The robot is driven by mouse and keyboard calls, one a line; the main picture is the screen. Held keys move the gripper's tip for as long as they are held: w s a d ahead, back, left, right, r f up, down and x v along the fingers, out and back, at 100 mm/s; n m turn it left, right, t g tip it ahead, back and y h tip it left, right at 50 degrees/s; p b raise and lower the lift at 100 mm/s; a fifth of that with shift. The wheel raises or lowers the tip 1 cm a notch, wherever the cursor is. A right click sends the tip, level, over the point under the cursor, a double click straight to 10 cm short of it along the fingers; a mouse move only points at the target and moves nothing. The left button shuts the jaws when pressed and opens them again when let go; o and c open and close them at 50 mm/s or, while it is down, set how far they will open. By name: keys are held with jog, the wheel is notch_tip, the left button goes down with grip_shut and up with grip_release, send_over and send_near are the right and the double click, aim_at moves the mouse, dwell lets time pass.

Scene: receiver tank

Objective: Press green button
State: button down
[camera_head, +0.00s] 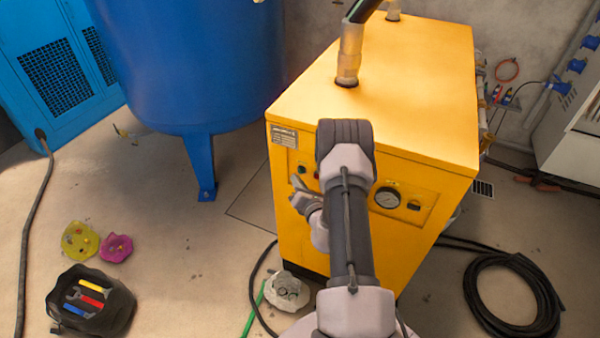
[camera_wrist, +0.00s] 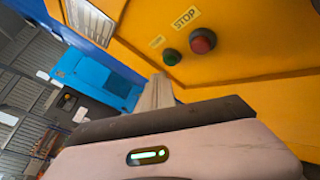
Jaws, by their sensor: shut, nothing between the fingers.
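The green button (camera_wrist: 172,57) sits on the yellow machine's front panel in the wrist view, left of the red button (camera_wrist: 203,41), which has a STOP label above it. In the head view the green button (camera_head: 302,169) is small, at the left of the panel, partly crowded by my arm. My gripper (camera_wrist: 159,82) is shut and empty; its grey fingers point toward the panel and end just below and left of the green button in the wrist view. I cannot tell the exact gap. In the head view my gripper (camera_head: 297,184) is beside the panel's left part.
The yellow machine (camera_head: 400,85) has a gauge (camera_head: 388,197) right of my arm. A blue tank (camera_head: 190,65) stands to the left. A black tool bag (camera_head: 90,303) and a coiled black hose (camera_head: 515,300) lie on the floor. Open floor lies left of the machine.

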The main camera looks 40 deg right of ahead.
jog(key=shift+d, duration=0.1)
jog(key=shift+w+d, duration=0.15)
jog(key=shift+d, duration=0.15)
jog(key=shift+w+d, duration=0.15)
jog(key=shift+d, duration=0.3)
dwell(1.0)
jog(key=shift+a, duration=0.1)
jog(key=shift+s+a, duration=0.3)
jog(key=shift+a, duration=0.45)
jog(key=shift+s+a, duration=0.3)
jog(key=shift+a, duration=0.45)
jog(key=shift+s+a, duration=0.35)
jog(key=shift+a, duration=0.45)
jog(key=shift+s+a, duration=0.3)
jog(key=shift+a, duration=0.45)
